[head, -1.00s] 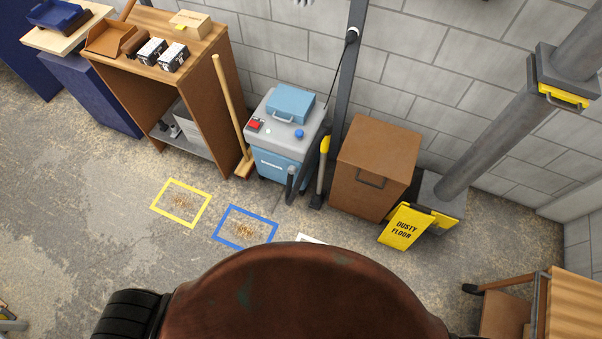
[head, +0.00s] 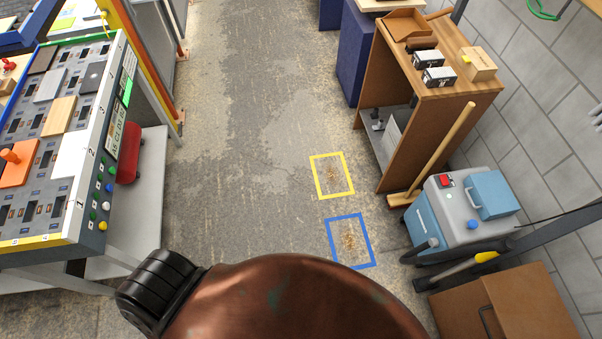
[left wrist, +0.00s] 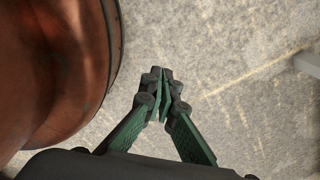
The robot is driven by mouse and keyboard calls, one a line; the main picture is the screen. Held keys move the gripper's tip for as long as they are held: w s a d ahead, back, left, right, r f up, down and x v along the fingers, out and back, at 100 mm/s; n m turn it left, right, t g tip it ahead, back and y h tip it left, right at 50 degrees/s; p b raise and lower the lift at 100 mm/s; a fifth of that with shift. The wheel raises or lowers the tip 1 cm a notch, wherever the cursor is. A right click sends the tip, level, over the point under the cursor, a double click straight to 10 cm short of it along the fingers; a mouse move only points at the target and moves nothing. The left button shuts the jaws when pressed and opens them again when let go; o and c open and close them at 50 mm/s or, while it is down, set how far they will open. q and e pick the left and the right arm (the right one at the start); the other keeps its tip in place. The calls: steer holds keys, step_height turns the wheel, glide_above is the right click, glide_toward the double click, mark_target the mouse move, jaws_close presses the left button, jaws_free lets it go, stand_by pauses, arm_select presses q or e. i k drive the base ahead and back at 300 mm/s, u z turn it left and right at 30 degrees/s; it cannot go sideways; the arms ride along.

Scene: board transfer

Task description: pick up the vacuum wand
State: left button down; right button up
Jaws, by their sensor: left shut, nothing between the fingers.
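The vacuum wand (head: 487,257), with a yellow grip and a grey tube, is at the right of the head view. It is beside the grey and blue vacuum unit (head: 440,215), between it and a brown box; part of it is hard to make out. My left gripper (left wrist: 164,74) shows in the left wrist view, its green fingers drawn together with nothing between them, above bare floor. The wand is not in the left wrist view. Neither gripper shows in the head view.
A brown box (head: 530,300) stands near the wand. A broom (head: 446,150) leans by a wooden cabinet (head: 440,100). Yellow (head: 316,176) and blue (head: 335,240) floor frames surround debris. A sloped panel bench (head: 75,160) stands left. The middle floor is open.

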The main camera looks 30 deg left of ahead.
mark_target(425, 283)
steer(key=z, duration=1.2)
